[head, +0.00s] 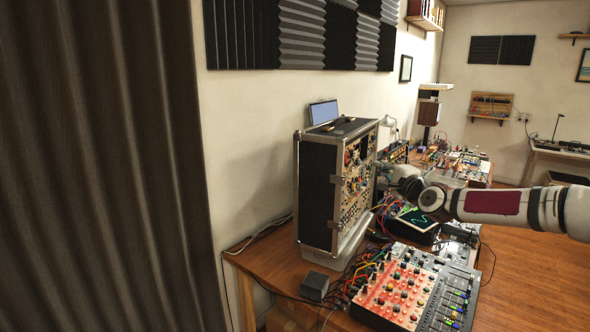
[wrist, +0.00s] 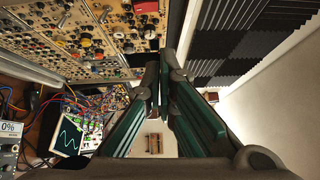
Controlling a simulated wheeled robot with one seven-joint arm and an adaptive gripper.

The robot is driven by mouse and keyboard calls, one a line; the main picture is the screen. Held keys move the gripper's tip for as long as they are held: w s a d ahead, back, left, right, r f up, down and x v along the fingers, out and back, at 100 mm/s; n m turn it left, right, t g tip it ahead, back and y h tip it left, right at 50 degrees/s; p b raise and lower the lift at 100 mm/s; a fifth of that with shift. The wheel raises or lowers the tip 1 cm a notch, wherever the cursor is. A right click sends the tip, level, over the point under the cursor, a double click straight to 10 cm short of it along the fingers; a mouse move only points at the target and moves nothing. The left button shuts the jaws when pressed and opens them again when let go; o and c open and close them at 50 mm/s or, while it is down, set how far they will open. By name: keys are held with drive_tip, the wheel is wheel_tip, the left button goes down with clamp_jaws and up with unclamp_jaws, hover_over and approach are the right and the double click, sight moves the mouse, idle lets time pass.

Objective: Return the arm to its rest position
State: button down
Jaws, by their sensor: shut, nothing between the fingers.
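My arm comes in from the right in the head view, above the desk and beside the tall synth case (head: 320,185). My gripper (wrist: 164,80) shows in the wrist view with its two dark green-padded fingers. It is shut and holds nothing. In the head view the fingers are small and partly hidden around the case's right side. The case's panel of knobs and jacks (wrist: 95,35) fills the upper left of the wrist view, close to the fingers. I cannot tell whether they touch it.
A red-and-black mixer (head: 400,290) with patch cables lies at the desk's front. A screen with a green trace (head: 422,219) sits under my arm. A small grey box (head: 314,286) is by the case. Dark foam panels (head: 300,35) line the wall. Wooden floor (head: 540,285) is free at right.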

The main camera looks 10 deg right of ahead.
drive_tip(key=s+a+f+n+g+y, duration=0.1)
drive_tip(key=s+a+f+n+g, duration=0.25)
drive_tip(key=a, duration=0.35)
drive_tip(key=s+a+f+n+g, duration=0.2)
drive_tip(key=a+n, duration=0.2)
drive_tip(key=a, duration=0.4)
drive_tip(key=s+a+f+n+g+y, duration=0.1)
drive_tip(key=s+a+f+n+g, duration=0.2)
drive_tip(key=a, duration=0.4)
drive_tip(key=s+a+r+n+g, duration=0.1)
drive_tip(key=s+r+n, duration=0.1)
drive_tip(key=s, duration=1)
drive_tip(key=s+a+r+n+g+h+b, duration=0.1)
drive_tip(key=s+r+n+g, duration=0.1)
drive_tip(key=s, duration=1.1)
drive_tip(key=s+a+r+n+g+h, duration=0.1)
drive_tip(key=s+r+n, duration=0.2)
drive_tip(key=s, duration=1)
drive_tip(key=shift+a+r+n, duration=0.3)
drive_tip(key=shift+r+n, duration=0.05)
drive_tip(key=shift+r, duration=0.5)
